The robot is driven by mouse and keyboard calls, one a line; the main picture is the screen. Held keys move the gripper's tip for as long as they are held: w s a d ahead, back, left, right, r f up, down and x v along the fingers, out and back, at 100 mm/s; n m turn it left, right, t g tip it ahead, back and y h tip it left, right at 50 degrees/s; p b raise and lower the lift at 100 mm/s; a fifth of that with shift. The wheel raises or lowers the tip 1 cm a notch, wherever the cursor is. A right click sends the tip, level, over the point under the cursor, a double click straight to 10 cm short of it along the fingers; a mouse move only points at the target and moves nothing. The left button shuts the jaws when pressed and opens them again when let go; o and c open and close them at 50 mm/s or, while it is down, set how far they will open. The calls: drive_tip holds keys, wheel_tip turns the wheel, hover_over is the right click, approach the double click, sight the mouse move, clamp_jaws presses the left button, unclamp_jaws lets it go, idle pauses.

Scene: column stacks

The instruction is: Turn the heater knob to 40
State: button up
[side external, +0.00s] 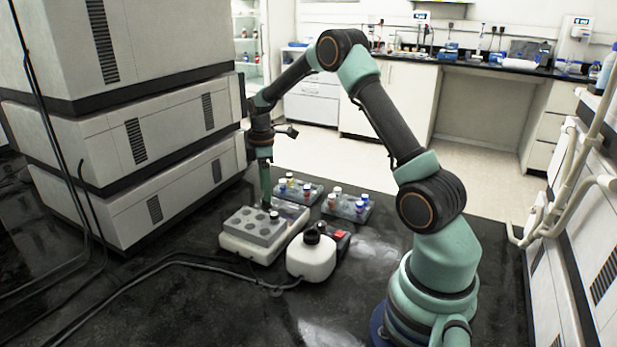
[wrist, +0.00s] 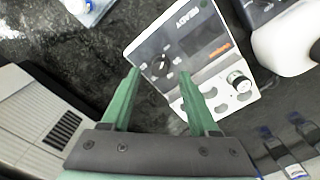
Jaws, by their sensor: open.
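The heater (side external: 235,243) is a white unit with a grey block full of round holes on the bench in the side view. In the wrist view the heater (wrist: 203,55) shows its panel, with a round black knob (wrist: 160,64) and a small orange-red display. The knob's pointer setting is too small to read. One capped vial (wrist: 238,82) stands in a hole of the block. My gripper (wrist: 160,75) is open and empty, pointing down, with the knob appearing between its green fingertips; contact cannot be told. In the side view my gripper (side external: 266,203) hides the knob.
Stacked grey instruments (side external: 140,190) rise close on the left. Cables lie across the front of the bench.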

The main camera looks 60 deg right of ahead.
drive_tip(key=shift+f, duration=1.35)
clamp_jaws()
